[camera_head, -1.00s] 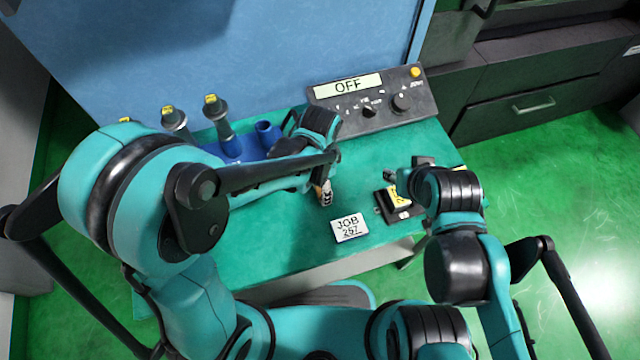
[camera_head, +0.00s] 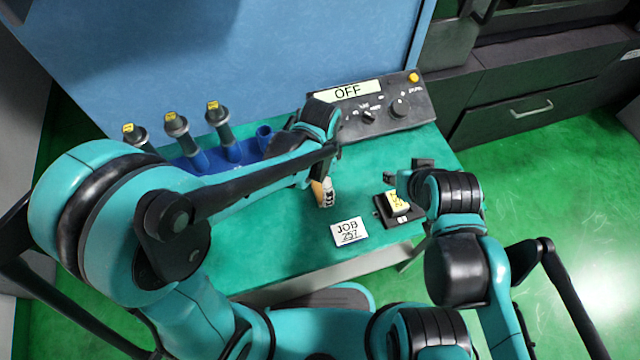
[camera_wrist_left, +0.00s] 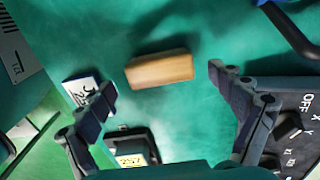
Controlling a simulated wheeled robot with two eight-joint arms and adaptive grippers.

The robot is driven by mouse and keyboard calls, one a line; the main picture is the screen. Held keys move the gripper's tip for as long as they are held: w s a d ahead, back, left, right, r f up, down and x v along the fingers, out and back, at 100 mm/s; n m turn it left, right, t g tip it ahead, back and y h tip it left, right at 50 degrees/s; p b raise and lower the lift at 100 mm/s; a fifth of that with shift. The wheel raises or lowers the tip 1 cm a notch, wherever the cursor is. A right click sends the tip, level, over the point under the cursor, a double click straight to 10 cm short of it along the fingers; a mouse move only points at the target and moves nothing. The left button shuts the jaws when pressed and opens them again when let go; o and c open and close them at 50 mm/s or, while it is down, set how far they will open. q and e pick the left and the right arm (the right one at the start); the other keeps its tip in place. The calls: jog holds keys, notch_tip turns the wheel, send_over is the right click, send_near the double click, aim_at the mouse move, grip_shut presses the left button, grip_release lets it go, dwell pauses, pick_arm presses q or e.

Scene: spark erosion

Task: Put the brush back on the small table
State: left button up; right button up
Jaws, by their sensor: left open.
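The brush (camera_wrist_left: 160,70) shows in the left wrist view as a plain wooden block lying on the teal table top (camera_wrist_left: 190,125). In the head view the brush (camera_head: 318,191) is partly hidden by my left wrist. My left gripper (camera_wrist_left: 162,78) is open, with one finger on each side of the brush in the picture and no visible contact. In the head view my left gripper (camera_head: 322,165) is mostly hidden behind its own wrist. My right gripper (camera_head: 398,172) is over the table's right part, and its jaws are unclear.
A white JOB 257 card (camera_head: 348,232) lies in front of the brush. A dark block with a yellow tag (camera_head: 397,203) is to the right. A control panel reading OFF (camera_head: 375,105) stands behind. Blue holders with several yellow-tagged tools (camera_head: 228,145) are at back left.

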aim_at(320, 187)
pick_arm(q)
notch_tip(320, 187, up, 8)
jog(key=p, duration=0.2)
jog(key=s+a+r+n+t, duration=0.2)
jog(key=a+r+n+t, duration=0.1)
jog(key=a+n, duration=0.4)
jog(key=s+a+r+n+t, duration=0.3)
jog(key=a+n, duration=0.4)
jog(key=a, duration=0.3)
jog(key=shift+a+r+t, duration=0.3)
jog(key=shift+a+t, duration=0.1)
jog(key=shift+t, duration=0.2)
notch_tip(320, 187, down, 3)
jog(key=shift+s+r+b, duration=0.1)
jog(key=shift+r+b, duration=0.05)
jog(key=shift+b, duration=1.05)
